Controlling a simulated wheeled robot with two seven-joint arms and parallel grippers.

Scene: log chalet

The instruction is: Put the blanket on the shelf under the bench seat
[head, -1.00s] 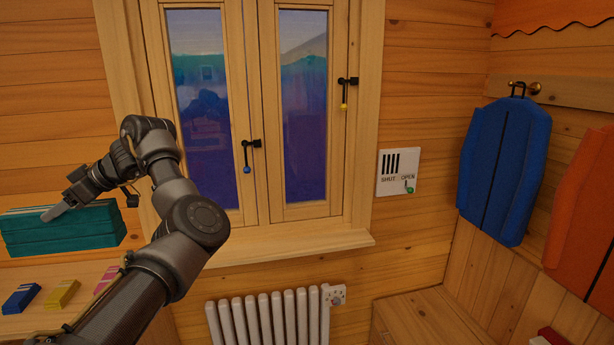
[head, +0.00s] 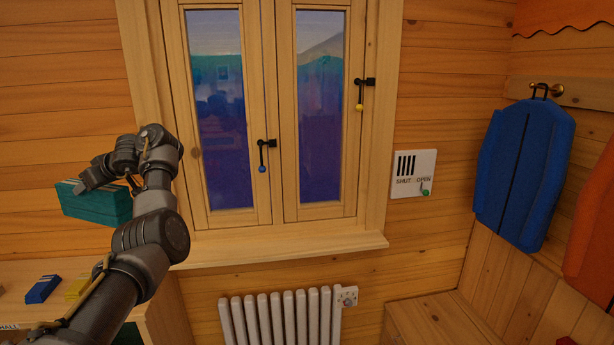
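The blanket (head: 98,205) is a teal folded block at the left of the head view. It hangs in the air above a wooden cabinet top. My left gripper (head: 80,186) is at its upper edge and appears shut on it; the fingertips are partly hidden. The wooden bench seat (head: 432,318) shows at the lower right, in the corner below the blue garment. The shelf under it is out of view. My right gripper is not in view.
Blue (head: 42,289) and yellow (head: 76,288) small blocks lie on the cabinet top (head: 20,275). A white radiator (head: 280,318) stands under the window (head: 270,120), whose sill (head: 280,247) juts out. A blue garment (head: 525,172) hangs at the right. A shut/open panel (head: 413,174) is on the wall.

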